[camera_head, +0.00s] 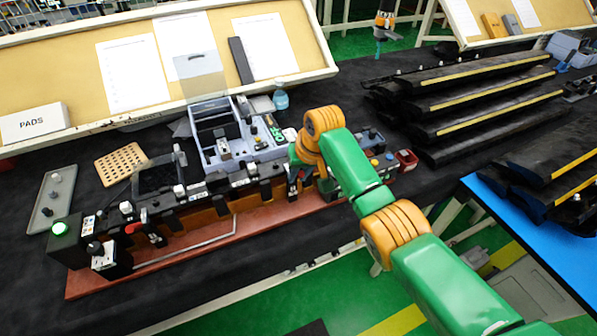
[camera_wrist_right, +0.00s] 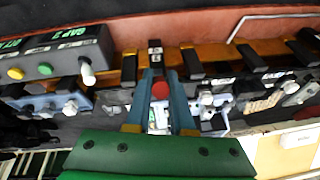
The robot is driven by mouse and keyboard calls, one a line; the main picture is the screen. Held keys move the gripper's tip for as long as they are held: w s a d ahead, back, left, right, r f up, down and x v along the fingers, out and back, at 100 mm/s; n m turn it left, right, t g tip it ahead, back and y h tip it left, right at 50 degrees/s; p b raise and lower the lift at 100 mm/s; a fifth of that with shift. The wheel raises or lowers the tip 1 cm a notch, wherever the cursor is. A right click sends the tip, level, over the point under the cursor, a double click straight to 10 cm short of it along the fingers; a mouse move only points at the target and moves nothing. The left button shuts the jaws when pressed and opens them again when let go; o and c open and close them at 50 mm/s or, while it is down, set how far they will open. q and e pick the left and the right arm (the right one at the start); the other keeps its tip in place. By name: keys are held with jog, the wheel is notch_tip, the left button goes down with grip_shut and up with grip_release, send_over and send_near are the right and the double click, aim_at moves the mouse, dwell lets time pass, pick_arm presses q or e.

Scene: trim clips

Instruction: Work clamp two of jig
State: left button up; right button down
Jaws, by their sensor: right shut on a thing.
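The long jig (camera_head: 215,207) lies on a red-brown base board on the black table, with black clamps along an orange-brown bar. A clamp with a red handle (camera_head: 133,228) is near its left end. My right gripper (camera_head: 294,178) reaches down at the jig's right part; my arm hides much of that spot. In the wrist view, the blue-grey fingers of my right gripper (camera_wrist_right: 160,98) are shut around a red knob (camera_wrist_right: 160,90), in line with a black clamp (camera_wrist_right: 155,55) on the bar. Which clamp number this is cannot be read. My left gripper is not in view.
A lit green button box (camera_head: 61,232) is at the jig's left end. A grey bin (camera_head: 215,125) stands behind it. Dark trim parts with yellow stripes (camera_head: 480,95) are stacked at the right.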

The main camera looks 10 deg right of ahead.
jog(key=c, duration=0.8)
grip_release()
jog(key=shift+w, duration=0.1)
jog(key=b+v, duration=0.2)
jog(key=v, duration=0.5)
